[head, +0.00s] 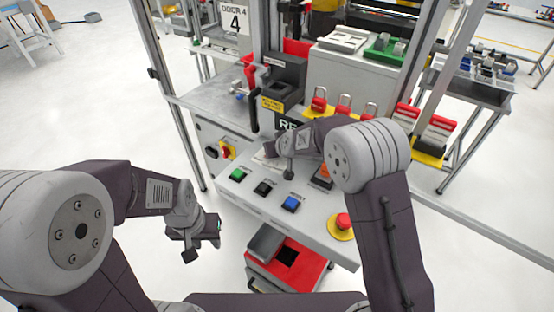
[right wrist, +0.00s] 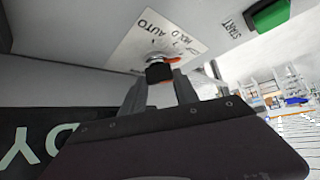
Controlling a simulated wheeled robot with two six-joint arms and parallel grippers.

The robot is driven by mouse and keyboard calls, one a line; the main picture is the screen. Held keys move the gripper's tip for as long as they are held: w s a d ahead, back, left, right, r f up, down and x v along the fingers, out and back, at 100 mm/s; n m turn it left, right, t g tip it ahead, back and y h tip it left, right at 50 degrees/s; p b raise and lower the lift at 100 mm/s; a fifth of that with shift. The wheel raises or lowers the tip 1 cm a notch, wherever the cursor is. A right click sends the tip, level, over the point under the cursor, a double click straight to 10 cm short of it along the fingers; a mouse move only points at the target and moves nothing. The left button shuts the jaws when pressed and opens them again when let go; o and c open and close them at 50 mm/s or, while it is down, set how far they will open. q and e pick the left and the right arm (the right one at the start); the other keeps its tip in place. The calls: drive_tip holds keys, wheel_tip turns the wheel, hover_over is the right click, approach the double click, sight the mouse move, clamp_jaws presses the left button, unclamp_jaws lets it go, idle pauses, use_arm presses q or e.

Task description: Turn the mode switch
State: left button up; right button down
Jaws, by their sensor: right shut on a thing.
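The mode switch (right wrist: 158,72) is a dark knob with a red-orange part beside it, on a white plate (right wrist: 150,38) marked AUTO and HOLD in the right wrist view. My right gripper (right wrist: 160,84) has its two fingers on either side of the knob and is shut on it. In the head view, my right wrist and arm cover the switch, and only part of its pale plate (head: 262,160) shows. My left gripper (head: 203,248) hangs in free space left of the console, open and empty, its fingertips apart.
The console (head: 315,220) carries green (head: 237,174), black (head: 263,188) and blue (head: 290,204) buttons and a red emergency stop (head: 343,221). A red bin (head: 292,272) stands below. Red padlocks (head: 319,99) and a machine frame stand behind.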

drive_tip(key=shift+w+d+f+n+g+y+b, duration=0.15)
drive_tip(key=shift+f+n+y+b, duration=0.3)
drive_tip(key=shift+b, duration=2.9)
drive_tip(key=shift+a+f+n+g+y+b, duration=0.15)
drive_tip(key=shift+n+b, duration=0.5)
drive_tip(key=shift+b, duration=2.65)
drive_tip(key=shift+d+r+n+y+b, duration=0.15)
drive_tip(key=shift+r+n+y+b, duration=0.15)
drive_tip(key=shift+n+b, duration=0.15)
drive_tip(key=shift+n+g+y+b, duration=0.4)
drive_tip(key=shift+n+g+b, duration=0.15)
drive_tip(key=shift+n, duration=0.4)
drive_tip(key=shift+w+d+r+n+g+y, duration=0.1)
drive_tip(key=shift+r+n+g+y, duration=0.05)
drive_tip(key=shift+n+g+y, duration=0.65)
drive_tip(key=shift+n+p, duration=0.4)
drive_tip(key=shift+p, duration=0.1)
drive_tip(key=shift+g, duration=0.25)
